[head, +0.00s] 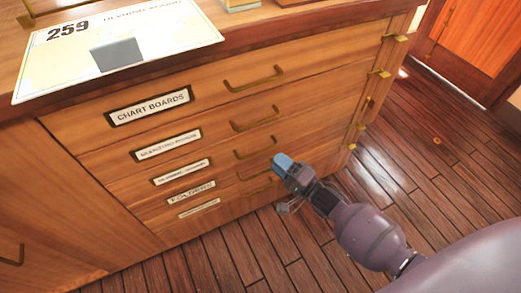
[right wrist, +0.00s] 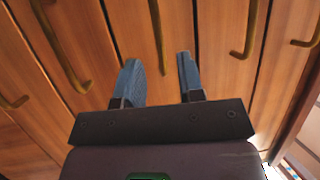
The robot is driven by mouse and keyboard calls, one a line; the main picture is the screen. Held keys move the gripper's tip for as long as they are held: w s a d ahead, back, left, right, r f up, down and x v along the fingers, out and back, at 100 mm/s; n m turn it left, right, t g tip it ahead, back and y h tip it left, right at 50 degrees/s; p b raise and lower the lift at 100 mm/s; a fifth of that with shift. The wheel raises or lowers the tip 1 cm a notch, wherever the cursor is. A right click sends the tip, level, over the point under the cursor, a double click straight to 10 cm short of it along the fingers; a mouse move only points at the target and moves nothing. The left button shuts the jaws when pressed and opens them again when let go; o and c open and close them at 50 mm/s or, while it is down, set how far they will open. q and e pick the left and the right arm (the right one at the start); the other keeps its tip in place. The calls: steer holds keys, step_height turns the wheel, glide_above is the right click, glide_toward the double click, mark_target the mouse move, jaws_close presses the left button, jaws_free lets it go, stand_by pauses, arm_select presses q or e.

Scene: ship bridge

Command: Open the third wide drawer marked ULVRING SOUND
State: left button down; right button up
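The wooden cabinet has a stack of wide drawers with brass bar handles, all closed. The third drawer from the top (head: 222,165) carries a small white label (head: 182,172), too blurred to read. Its brass handle (head: 255,148) also shows in the right wrist view (right wrist: 156,30), as the middle one. My right gripper (head: 278,160) is near this handle's right end in the head view. In the right wrist view its two blue-grey fingers (right wrist: 158,60) are apart, with the handle's end between them in the picture; I cannot tell whether they touch it. My left gripper is out of view.
Above is the CHART BOARDS drawer (head: 150,105); below are more labelled drawers. A chart marked 259 (head: 170,30) lies on the cabinet top. Brass fittings (head: 380,73) project at the right edge. Wooden floor (head: 440,165) is clear at right, before a reddish door (head: 465,35).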

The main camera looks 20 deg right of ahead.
mark_target(263, 149)
steer(key=b+x, duration=0.1)
steer(key=x, duration=0.5)
steer(key=shift+w+a, duration=0.15)
steer(key=shift+w, duration=0.05)
jaws_close()
